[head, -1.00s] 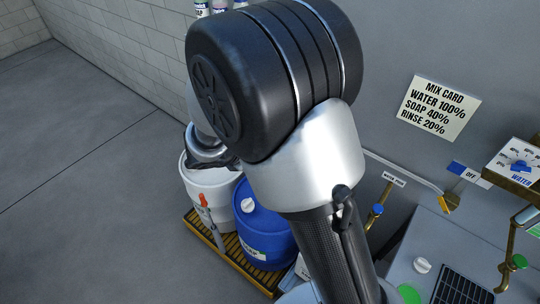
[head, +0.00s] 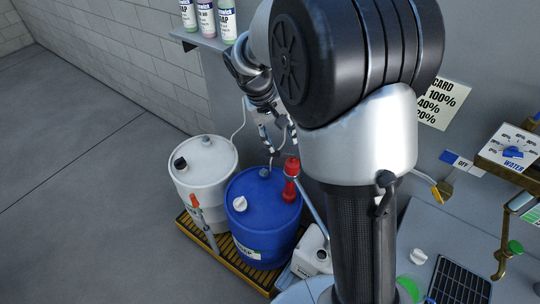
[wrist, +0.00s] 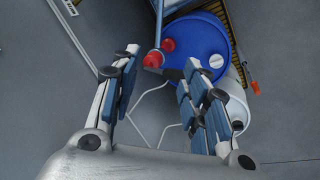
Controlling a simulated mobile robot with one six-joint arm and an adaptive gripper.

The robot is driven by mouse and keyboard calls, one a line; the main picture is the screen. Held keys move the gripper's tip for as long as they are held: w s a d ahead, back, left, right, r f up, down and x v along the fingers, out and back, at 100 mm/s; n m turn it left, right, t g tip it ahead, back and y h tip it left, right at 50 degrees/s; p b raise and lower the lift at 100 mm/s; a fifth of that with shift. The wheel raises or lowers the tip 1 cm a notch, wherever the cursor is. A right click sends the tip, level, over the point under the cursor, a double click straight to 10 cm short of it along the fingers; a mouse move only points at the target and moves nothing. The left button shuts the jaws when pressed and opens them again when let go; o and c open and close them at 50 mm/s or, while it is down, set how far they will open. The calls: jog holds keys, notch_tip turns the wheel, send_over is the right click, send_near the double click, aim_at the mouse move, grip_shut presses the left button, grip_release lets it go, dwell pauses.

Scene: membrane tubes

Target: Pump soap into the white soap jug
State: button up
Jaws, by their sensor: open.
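The blue drum (head: 262,215) stands on a slatted yellow pallet; its label is only partly readable. A red hand pump (head: 291,182) stands upright on it, with a pale tube running down to the right. A white jug (head: 310,252) sits low to the right of the drum, partly hidden by my arm. My gripper (head: 281,142) is open and empty above the drum, a little above the pump top. In the wrist view, the red pump (wrist: 154,58) shows beyond and between the open fingers (wrist: 158,68), apart from them.
A white drum (head: 203,165) stands left of the blue one, with an orange-handled tool (head: 196,205) in front. Bottles (head: 206,18) stand on a wall shelf (head: 205,42). A water dial panel (head: 512,150) is at right. The floor at left is clear.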

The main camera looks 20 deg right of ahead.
jog(key=w+r+m+t+y, duration=0.1)
jog(key=w+r+m+y, duration=0.3)
jog(key=m, duration=0.7)
jog(key=b, duration=0.2)
send_near(281, 154)
jog(key=a+f, duration=0.2)
jog(key=s+a+f, duration=0.1)
jog(key=a+f, duration=0.2)
jog(key=shift+s, duration=0.25)
jog(key=shift+c, duration=0.3)
grip_shut()
